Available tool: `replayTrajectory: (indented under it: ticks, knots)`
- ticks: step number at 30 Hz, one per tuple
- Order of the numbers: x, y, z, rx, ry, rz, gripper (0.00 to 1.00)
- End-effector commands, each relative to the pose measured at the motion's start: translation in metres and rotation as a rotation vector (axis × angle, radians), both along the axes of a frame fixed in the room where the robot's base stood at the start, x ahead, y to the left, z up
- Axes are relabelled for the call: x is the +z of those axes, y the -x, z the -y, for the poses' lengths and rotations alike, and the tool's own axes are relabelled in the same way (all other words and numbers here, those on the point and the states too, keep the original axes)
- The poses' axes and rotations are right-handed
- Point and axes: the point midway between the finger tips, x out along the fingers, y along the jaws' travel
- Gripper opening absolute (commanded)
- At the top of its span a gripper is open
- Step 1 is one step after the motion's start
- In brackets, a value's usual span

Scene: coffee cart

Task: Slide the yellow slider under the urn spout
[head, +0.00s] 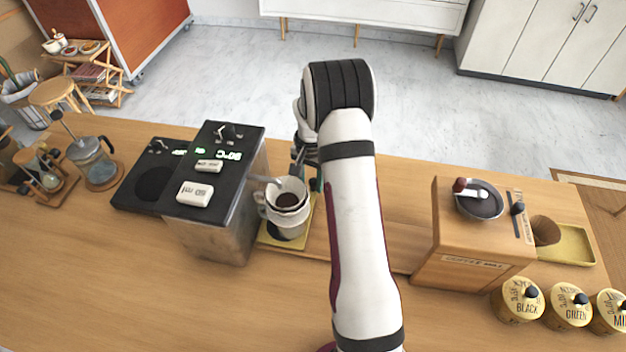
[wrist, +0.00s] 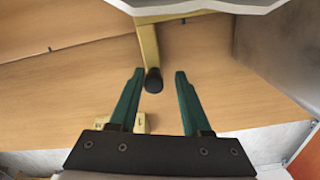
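The yellow slider (head: 268,238) lies on the counter just right of the urn (head: 215,225). A white cup with a dripper of dark coffee grounds (head: 287,200) stands on it. In the wrist view the slider's yellow bar (wrist: 149,42) ends in a dark knob (wrist: 153,80). My gripper (wrist: 158,72) is open, its teal fingers on either side of the knob with gaps showing. In the head view my arm hides much of my gripper (head: 312,175).
A wooden coffee mill (head: 470,255) stands to the right, with several labelled tins (head: 518,300) before it. A glass press (head: 95,160) stands far left. A small yellow block (wrist: 140,123) shows beside the left finger. The front counter is mostly clear.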

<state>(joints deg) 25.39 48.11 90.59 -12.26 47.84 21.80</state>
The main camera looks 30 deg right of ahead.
Motion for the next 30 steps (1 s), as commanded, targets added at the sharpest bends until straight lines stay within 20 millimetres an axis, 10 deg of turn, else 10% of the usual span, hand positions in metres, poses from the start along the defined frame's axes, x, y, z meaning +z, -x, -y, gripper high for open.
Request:
replayTrajectory:
  ticks: [13, 30]
  knots:
    - [0.012, 0.001, 0.002, -0.001, 0.002, -0.001, 0.56]
    - [0.15, 0.001, 0.001, 0.0, 0.001, 0.0, 0.56]
